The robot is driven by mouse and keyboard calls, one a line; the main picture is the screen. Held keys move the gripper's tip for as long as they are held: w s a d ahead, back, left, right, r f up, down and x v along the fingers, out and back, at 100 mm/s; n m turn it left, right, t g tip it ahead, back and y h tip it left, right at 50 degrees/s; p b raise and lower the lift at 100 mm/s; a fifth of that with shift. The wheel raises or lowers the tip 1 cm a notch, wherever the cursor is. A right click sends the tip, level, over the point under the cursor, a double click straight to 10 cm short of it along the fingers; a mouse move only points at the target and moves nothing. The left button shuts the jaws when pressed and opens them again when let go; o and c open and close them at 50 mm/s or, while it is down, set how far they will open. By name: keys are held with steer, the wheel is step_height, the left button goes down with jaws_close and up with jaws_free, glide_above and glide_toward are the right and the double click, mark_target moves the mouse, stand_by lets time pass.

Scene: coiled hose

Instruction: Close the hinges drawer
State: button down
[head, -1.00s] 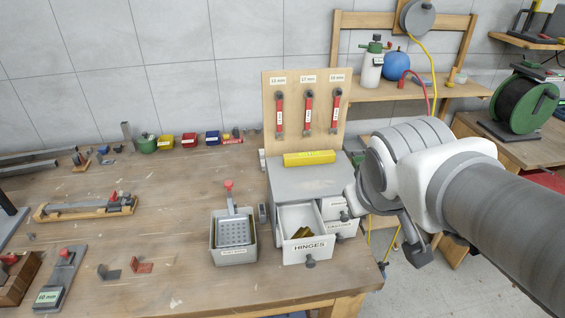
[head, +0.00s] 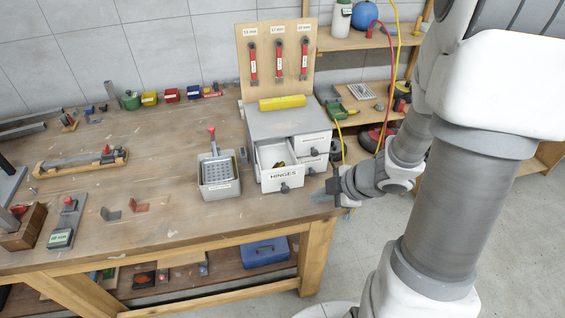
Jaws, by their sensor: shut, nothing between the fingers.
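The hinges drawer (head: 283,178) is pulled out of the grey cabinet (head: 290,122) on the workbench. It has a white front with a HINGES label, a dark round knob (head: 285,188), and some brass-coloured pieces inside. My gripper (head: 328,196) is just right of the drawer front, near the bench's front right corner. It is shut and empty, pointing left, and appears apart from the drawer. Its fingertips are small and dark in this view, so their exact distance from the knob is hard to tell.
Other labelled drawers (head: 314,152) beside the hinges drawer look shut. A grey bin with a red-handled tool (head: 218,175) stands left of the drawer. Open floor (head: 360,260) lies in front of the bench.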

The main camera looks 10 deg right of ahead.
steer(key=w+r+b+x, duration=0.1)
steer(key=w+b+x, duration=0.1)
steer(key=x, duration=1)
steer(key=shift+w+r+b, duration=0.2)
steer(key=shift+w+b, duration=0.05)
steer(key=shift+b, duration=0.2)
steer(key=shift+d, duration=0.15)
